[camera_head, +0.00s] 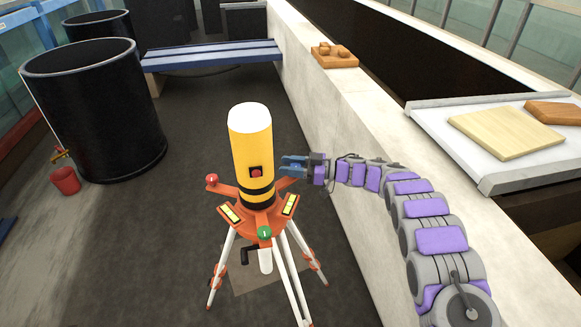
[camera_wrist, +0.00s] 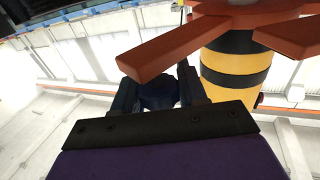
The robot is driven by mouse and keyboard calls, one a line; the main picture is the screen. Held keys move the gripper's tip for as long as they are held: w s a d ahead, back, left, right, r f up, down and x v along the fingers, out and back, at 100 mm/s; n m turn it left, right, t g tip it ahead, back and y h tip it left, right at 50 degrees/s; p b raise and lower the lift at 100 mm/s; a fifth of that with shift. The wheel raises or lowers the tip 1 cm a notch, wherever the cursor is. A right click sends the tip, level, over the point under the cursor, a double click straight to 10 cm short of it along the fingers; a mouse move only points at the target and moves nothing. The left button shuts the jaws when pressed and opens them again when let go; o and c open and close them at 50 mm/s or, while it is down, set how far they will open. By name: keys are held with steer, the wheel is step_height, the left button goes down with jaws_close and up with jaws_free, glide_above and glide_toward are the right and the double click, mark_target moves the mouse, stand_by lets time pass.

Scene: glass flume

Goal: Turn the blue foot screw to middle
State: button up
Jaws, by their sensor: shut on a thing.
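A yellow instrument (camera_head: 251,150) with a white top and black bands stands upright on an orange base with arms. The base sits on a tripod (camera_head: 290,270) with white legs. A red foot screw (camera_head: 211,179) is at the base's left and a green one (camera_head: 264,232) at its front. My gripper (camera_head: 291,166) reaches the right arm of the base from the right. In the wrist view my gripper (camera_wrist: 158,88) has its fingers on both sides of the dark blue foot screw (camera_wrist: 157,97), shut on it, below an orange arm. The fingers partly hide the screw.
A pale wall (camera_head: 330,105) runs close along the right, with an orange tray (camera_head: 334,57) on top. A board (camera_head: 505,131) lies on a white table at right. Black barrels (camera_head: 95,115), a red bucket (camera_head: 65,181) and a blue bench (camera_head: 210,57) stand behind and left.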

steer(key=shift+d+n+g, duration=0.1)
steer(key=shift+n+g, duration=0.3)
steer(key=shift+g, duration=0.3)
steer(key=o, duration=1)
steer(key=shift+d, duration=0.15)
steer(key=d, duration=1.7)
steer(key=shift+w+d+f, duration=0.1)
steer(key=shift+w+d, duration=0.1)
steer(key=shift+w, duration=0.05)
